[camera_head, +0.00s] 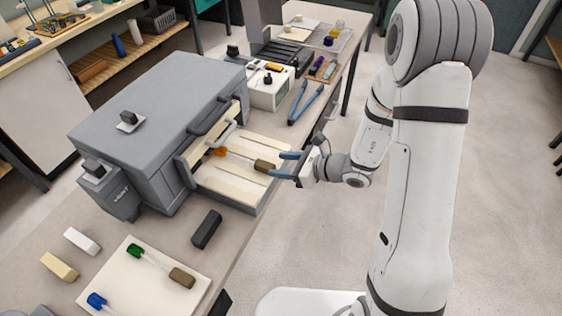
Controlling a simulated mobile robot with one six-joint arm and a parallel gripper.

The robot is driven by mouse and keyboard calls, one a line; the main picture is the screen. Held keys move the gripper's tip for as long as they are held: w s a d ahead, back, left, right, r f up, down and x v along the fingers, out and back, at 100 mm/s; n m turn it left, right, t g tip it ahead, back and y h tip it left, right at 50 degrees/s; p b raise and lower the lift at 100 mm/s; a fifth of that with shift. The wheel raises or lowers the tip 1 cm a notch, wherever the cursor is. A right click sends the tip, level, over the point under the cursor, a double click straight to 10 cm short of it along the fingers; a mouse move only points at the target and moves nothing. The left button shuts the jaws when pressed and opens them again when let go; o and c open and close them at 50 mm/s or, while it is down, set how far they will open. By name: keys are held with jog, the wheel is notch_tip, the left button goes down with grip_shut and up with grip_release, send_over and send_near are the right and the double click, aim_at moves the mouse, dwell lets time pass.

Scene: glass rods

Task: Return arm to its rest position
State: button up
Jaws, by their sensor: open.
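My white arm (425,180) stands at the right and reaches left toward the grey kiln-like box (160,90). My gripper (279,164) has blue fingers and is open at the front edge of the box's pulled-out tray (245,190). A glass rod with an orange end (220,152) and a brown block-shaped end (264,165) lies on the tray. The brown end is close to the fingertips; I cannot tell whether they touch it.
A cream board (130,288) at the lower left holds rods with green (134,250) and blue (97,300) ends. A dark block (206,229) lies beside it. Blue-handled tongs (303,103) lie behind the tray. The floor right of the bench is clear.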

jog(key=shift+r, duration=0.1)
jog(key=s+d+r+n+g+h, duration=0.4)
jog(key=s+r+n+g, duration=0.1)
jog(key=s+r+n, duration=0.7)
jog(key=s+d+r+n+t+h, duration=0.2)
jog(key=d+r+n+h, duration=0.1)
jog(key=d, duration=0.4)
jog(key=s+d+r+n+t+h, duration=0.1)
jog(key=s+d+r+n+h, duration=0.2)
jog(key=d+n+h, duration=0.2)
jog(key=d+n, duration=0.2)
jog(key=d, duration=0.1)
jog(key=shift+s+t+h, duration=0.15)
jog(key=shift+t+h, duration=0.15)
jog(key=shift+t, duration=0.1)
